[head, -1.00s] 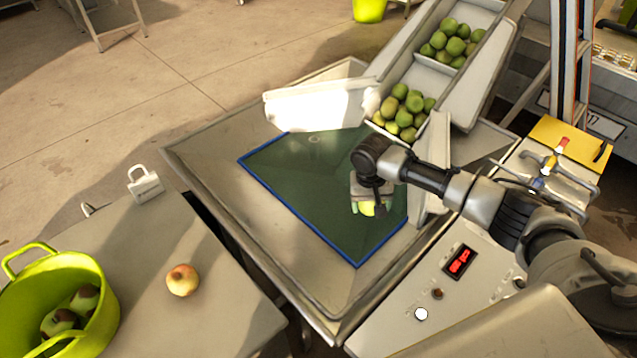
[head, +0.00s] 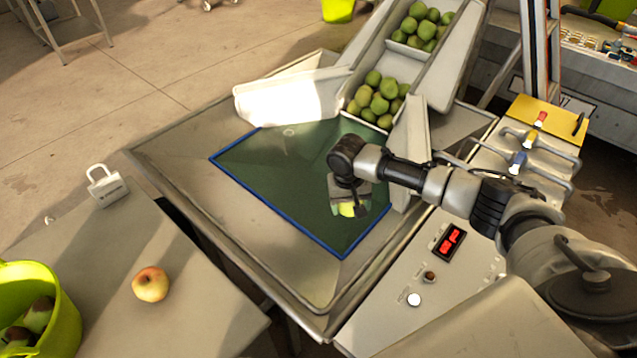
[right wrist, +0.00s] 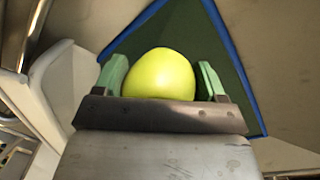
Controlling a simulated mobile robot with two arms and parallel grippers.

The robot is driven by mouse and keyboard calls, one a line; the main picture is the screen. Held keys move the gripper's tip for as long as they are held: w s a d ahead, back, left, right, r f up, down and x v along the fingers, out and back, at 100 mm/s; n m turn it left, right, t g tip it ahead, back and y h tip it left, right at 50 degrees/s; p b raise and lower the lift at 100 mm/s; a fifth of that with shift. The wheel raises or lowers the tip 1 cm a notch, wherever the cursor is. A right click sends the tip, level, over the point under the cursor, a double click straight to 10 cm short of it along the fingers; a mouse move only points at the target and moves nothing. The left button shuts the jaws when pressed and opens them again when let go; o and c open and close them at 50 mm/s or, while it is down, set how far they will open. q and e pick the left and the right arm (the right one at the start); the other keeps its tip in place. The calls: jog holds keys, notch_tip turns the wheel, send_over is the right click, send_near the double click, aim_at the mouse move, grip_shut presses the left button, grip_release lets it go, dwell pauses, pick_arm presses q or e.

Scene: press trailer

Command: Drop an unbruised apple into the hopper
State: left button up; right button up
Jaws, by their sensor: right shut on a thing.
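My right gripper (head: 348,208) is shut on a yellow-green apple (right wrist: 160,75) and holds it over the hopper. In the head view only a small part of this apple shows below the gripper. In the right wrist view the apple sits between the two green finger pads and its visible side looks smooth and unmarked. The hopper (head: 240,172) is a wide metal tray with a dark green, blue-edged floor. A red-yellow apple (head: 151,284) rests alone on the table at the left. My left gripper is not in view.
A chute (head: 452,60) with several green apples (head: 378,98) leads down to the hopper's back. A lime bucket (head: 65,310) with dark-marked apples stands at lower left. A control panel (head: 420,270) with a red display is at the right.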

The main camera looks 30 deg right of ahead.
jog(key=o, duration=1.1)
jog(key=shift+c, duration=0.2)
jog(key=r, duration=0.7)
jog(key=a+r, duration=0.1)
jog(key=r, duration=0.2)
jog(key=shift+w+r, duration=0.25)
jog(key=shift+r, duration=0.15)
jog(key=shift+a, duration=0.1)
